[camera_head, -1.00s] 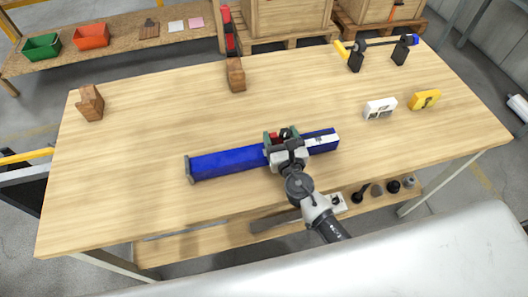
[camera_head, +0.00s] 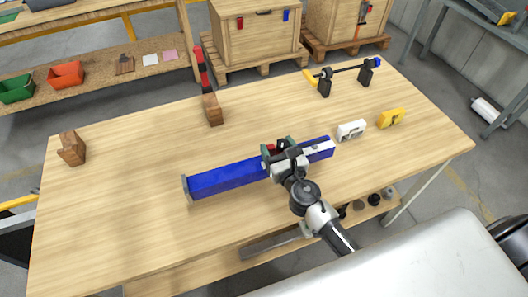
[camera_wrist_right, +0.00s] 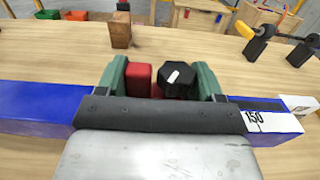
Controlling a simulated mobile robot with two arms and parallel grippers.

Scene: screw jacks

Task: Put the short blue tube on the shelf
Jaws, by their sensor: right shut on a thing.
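The blue tube (camera_head: 228,178) is a square blue bar with a dark plate at its left end and a white label near its right end. It lies across the middle of my view over the table. My right gripper (camera_head: 283,150) is shut on its middle, at a red part with a black knob. In the right wrist view the green fingers (camera_wrist_right: 160,80) stand on both sides of the red part (camera_wrist_right: 140,80) and the knob; the label reads 150. Whether the tube touches the tabletop, I cannot tell. My left gripper is out of view.
The wooden table (camera_head: 130,215) carries wooden blocks (camera_head: 72,148), a white block (camera_head: 351,130) near the tube's right end, a yellow block (camera_head: 391,118) and a bar on black stands (camera_head: 324,85). Behind are a low shelf (camera_head: 95,75) with bins and wooden crates (camera_head: 255,35).

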